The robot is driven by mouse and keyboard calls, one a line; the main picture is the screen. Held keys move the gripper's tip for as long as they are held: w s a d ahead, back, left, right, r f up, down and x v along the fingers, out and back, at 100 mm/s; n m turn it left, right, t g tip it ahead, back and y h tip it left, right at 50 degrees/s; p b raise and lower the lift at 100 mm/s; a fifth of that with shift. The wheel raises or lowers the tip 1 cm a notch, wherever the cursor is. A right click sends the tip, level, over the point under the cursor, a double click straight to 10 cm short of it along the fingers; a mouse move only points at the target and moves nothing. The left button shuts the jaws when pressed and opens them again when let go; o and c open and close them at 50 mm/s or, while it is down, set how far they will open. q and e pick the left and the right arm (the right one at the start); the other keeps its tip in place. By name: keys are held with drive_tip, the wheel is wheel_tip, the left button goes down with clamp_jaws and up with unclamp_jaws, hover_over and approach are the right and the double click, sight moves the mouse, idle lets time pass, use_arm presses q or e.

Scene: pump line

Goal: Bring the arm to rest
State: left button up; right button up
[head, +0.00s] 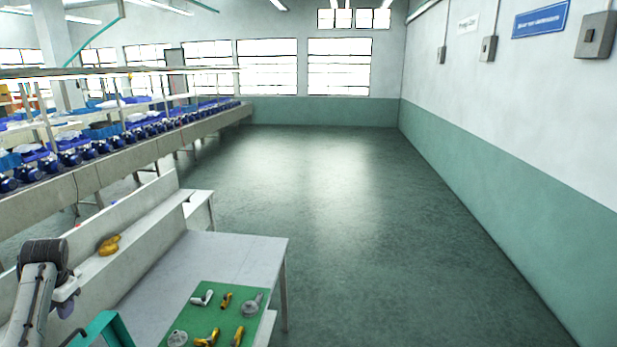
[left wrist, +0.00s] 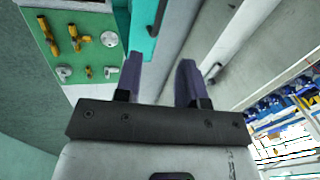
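My left arm comes in at the lower left of the head view, and its left gripper (head: 66,306) hangs over the pale bench (head: 225,255). In the left wrist view the left gripper (left wrist: 158,75) shows two purple fingers standing apart, with only bench surfaces seen between them. It is open and holds nothing. My right arm and right gripper show in neither view.
A green mat (head: 207,311) on the bench carries several yellow and grey metal parts. A teal object (head: 106,328) stands near the gripper. A yellow item (head: 109,244) lies on the ledge. A line of blue pumps (head: 70,157) runs behind. The floor (head: 345,220) is clear.

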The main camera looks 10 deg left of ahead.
use_arm(q)
drive_tip(key=w+d+r+n+t+y, duration=0.2)
drive_tip(key=d+r+t, duration=0.2)
drive_tip(key=r, duration=0.6)
drive_tip(key=w+d+r+n+t+y, duration=0.1)
drive_tip(key=w+d+r+t+y, duration=0.2)
drive_tip(key=r, duration=0.7)
drive_tip(key=s+d+f+m+t+h, duration=0.15)
drive_tip(key=d+t, duration=0.35)
drive_tip(key=d, duration=1)
drive_tip(key=s+d+f+m+h, duration=0.25)
drive_tip(key=s+d+f, duration=0.35)
drive_tip(key=d+f, duration=0.4)
drive_tip(key=s+d+f+m+h, duration=0.25)
drive_tip(key=s+d+f, duration=0.35)
drive_tip(key=d+f, duration=0.3)
drive_tip(key=s+d+f+g+h, duration=0.1)
drive_tip(key=s+d+f+g, duration=0.25)
drive_tip(key=s+f, duration=0.9)
drive_tip(key=s+d+f+g+h, duration=0.1)
drive_tip(key=s+d+f+g, duration=0.3)
drive_tip(key=s+f, duration=0.8)
wheel_tip(320, 180, up, 15)
drive_tip(key=a+p, duration=0.1)
drive_tip(key=p, duration=1.2)
drive_tip(key=shift+s+g, duration=0.15)
drive_tip(key=shift+g, duration=0.2)
